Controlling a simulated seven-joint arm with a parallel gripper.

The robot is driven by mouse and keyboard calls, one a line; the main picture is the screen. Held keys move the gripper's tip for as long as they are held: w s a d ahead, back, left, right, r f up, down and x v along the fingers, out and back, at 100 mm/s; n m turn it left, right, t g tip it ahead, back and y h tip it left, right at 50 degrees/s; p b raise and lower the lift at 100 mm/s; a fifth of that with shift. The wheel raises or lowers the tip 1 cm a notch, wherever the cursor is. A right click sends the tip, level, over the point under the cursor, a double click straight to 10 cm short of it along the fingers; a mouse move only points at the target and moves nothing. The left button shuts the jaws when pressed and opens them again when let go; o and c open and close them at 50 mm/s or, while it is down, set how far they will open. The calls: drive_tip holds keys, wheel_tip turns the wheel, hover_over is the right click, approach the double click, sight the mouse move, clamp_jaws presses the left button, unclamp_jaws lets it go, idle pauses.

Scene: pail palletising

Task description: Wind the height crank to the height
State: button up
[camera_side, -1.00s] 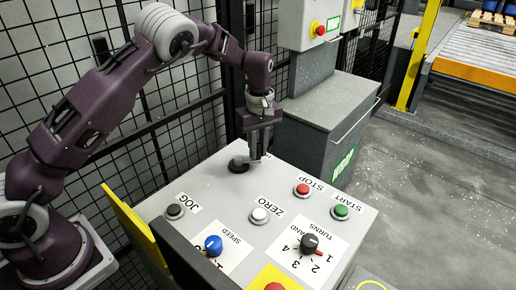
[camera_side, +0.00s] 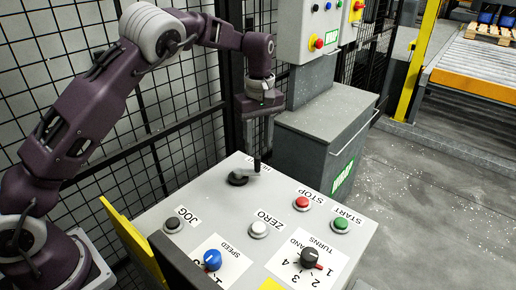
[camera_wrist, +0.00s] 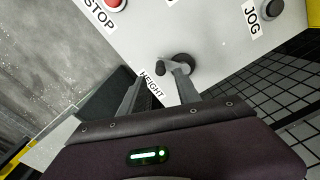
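The height crank is a dark round hub (camera_side: 238,178) with a short arm and an upright dark handle (camera_side: 257,165), at the far end of the grey control panel (camera_side: 205,190). My gripper (camera_side: 262,148) points down just above the handle. In the wrist view the crank hub (camera_wrist: 181,62) and its handle (camera_wrist: 161,69) show near the "HEIGHT" label (camera_wrist: 152,82). My gripper's fingers (camera_wrist: 157,78) are spread on either side of the handle in that view, with nothing held. In the side view the "HEIGHT" label is mostly hidden behind the crank and gripper.
The panel also carries a red STOP button (camera_side: 302,203), a green START button (camera_side: 341,225), a white ZERO button (camera_side: 259,229), a dark JOG button (camera_side: 173,225), a blue speed knob (camera_side: 212,259) and a turns knob (camera_side: 309,257). A mesh fence (camera_side: 150,150) stands behind.

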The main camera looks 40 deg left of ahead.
sight(257, 171)
drive_tip(key=m, duration=0.3)
drive_tip(key=shift+f+m, duration=0.1)
drive_tip(key=shift+m, duration=0.2)
drive_tip(key=m, duration=0.4)
drive_tip(key=shift+s+f, duration=0.1)
drive_tip(key=m, duration=0.5)
drive_tip(key=shift+a, duration=0.1)
drive_tip(key=m, duration=0.3)
drive_tip(key=shift+m, duration=0.4)
drive_tip(key=m, duration=0.4)
drive_tip(key=shift+m, duration=0.3)
drive_tip(key=shift+f+m, duration=0.15)
drive_tip(key=shift+m, duration=0.15)
wheel_tip(257, 171, down, 6)
drive_tip(key=shift+f, duration=0.25)
